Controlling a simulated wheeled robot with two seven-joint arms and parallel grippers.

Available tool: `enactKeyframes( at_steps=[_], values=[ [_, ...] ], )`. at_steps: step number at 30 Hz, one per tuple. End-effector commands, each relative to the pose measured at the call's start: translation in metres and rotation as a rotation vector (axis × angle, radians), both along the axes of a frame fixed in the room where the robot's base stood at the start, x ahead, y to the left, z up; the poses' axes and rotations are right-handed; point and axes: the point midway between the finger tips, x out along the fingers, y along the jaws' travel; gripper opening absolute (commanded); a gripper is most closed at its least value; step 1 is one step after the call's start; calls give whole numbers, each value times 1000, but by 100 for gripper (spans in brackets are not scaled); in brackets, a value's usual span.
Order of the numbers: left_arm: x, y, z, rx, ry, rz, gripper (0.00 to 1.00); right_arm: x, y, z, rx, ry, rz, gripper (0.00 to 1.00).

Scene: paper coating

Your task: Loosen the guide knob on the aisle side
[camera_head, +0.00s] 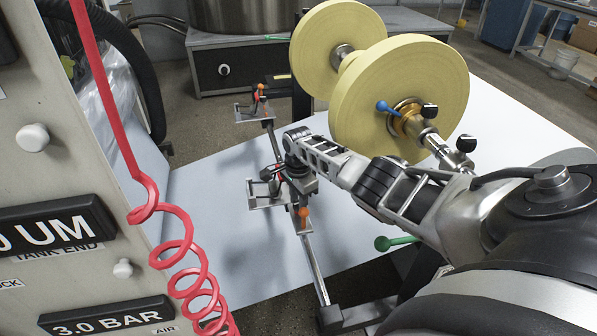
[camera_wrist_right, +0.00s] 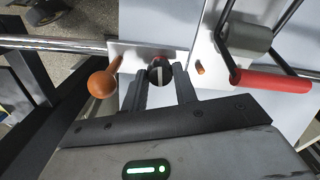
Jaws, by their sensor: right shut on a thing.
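The near guide (camera_head: 262,194) sits on a metal rail (camera_head: 314,262) over the pale paper web. Its dark round knob (camera_wrist_right: 160,72), with a white line on its face, shows in the right wrist view. My right gripper (camera_wrist_right: 160,85) has one finger on each side of this knob and is shut on it. An orange ball-ended lever (camera_wrist_right: 103,84) stands beside the knob and shows in the head view too (camera_head: 304,213). In the head view my right gripper (camera_head: 290,178) reaches the guide from the right and hides the knob. My left gripper is out of view.
A far guide (camera_head: 255,111) sits further along the rail. Yellow rolls (camera_head: 362,105) stand close above my right arm. A red coiled hose (camera_head: 190,270) hangs at the left by a labelled panel (camera_head: 60,170). A red rod (camera_wrist_right: 268,82) lies right of the knob.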

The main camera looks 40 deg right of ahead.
Motion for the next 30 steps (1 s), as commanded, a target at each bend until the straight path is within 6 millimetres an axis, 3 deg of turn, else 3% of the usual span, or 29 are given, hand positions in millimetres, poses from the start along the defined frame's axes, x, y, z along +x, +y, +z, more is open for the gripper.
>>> enactKeyframes(
  at_steps=[30],
  values=[
    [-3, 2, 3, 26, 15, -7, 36, -1, 1, -2, 5, 2, 955, 6]
  ],
)
